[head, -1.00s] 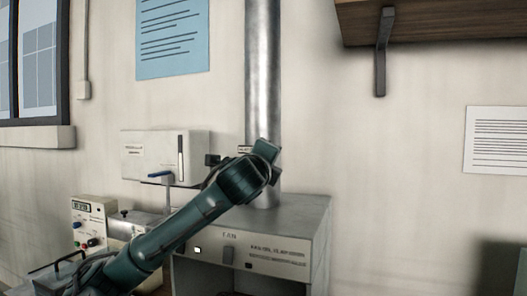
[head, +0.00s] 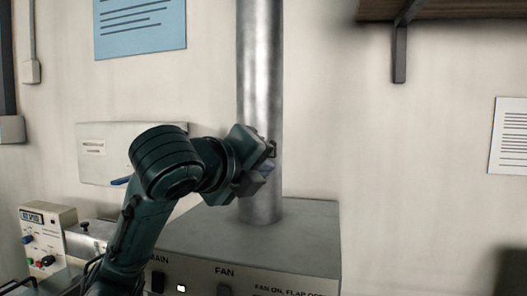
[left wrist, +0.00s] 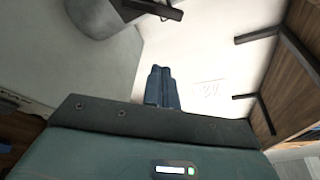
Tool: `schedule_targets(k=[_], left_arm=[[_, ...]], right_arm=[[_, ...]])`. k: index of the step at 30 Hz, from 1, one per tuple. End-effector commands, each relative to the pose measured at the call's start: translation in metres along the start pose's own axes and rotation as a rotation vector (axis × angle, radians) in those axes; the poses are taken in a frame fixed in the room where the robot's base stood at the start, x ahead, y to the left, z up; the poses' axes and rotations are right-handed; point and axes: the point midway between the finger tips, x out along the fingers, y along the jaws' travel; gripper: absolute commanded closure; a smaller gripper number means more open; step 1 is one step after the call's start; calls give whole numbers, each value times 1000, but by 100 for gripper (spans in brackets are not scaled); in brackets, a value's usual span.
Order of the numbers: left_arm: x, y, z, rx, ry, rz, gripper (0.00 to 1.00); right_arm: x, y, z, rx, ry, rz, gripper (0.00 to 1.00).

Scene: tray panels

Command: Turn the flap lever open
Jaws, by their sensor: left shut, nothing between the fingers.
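A shiny metal duct pipe (head: 260,70) rises from the top of a grey fan housing (head: 300,225). In the head view my left gripper (head: 264,169) is in front of the pipe, a little above the housing, and hides part of it. A small dark piece (head: 272,149) shows beside the gripper; I cannot tell if it is the flap lever. In the left wrist view a dark bar (left wrist: 152,8), likely the flap lever, is at the top edge, beyond the fingertips and apart from them. The left fingers (left wrist: 161,72) are shut and empty. My right gripper is not in view.
A white wall box (head: 95,155) with a blue handle is behind my left arm. A meter box (head: 45,235) stands at the lower left. A shelf bracket (head: 400,50) hangs at the upper right.

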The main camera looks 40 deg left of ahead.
Motion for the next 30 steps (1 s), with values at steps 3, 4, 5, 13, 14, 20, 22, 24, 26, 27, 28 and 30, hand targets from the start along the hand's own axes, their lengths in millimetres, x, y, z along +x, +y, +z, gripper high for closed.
schedule_targets(k=[3, 4, 5, 13, 14, 20, 22, 24, 26, 27, 28, 30], left_arm=[[0, 0, -2, 9, 8, -1, 100], [2, 0, -2, 10, 9, 0, 100], [4, 0, -2, 10, 11, 0, 100], [54, 0, -3, 6, 12, 4, 100], [60, -1, -3, 5, 13, 3, 100], [102, 0, -3, 6, 10, 3, 100], [93, -3, 13, 6, 3, -2, 100], [90, -2, 22, 7, 4, -2, 100], [88, -2, 27, 7, 6, -1, 100], [87, -2, 30, 8, 6, 0, 100], [87, -1, 32, 7, 6, 0, 100], [86, -1, 34, 8, 6, 0, 100]], right_arm=[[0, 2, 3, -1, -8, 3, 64], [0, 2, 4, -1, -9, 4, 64], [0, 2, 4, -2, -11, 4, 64], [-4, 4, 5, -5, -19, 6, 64], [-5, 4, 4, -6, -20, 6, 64], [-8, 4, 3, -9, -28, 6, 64], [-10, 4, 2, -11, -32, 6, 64], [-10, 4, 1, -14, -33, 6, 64], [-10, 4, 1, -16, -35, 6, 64], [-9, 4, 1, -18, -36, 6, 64], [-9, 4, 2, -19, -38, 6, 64], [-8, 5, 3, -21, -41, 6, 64]])
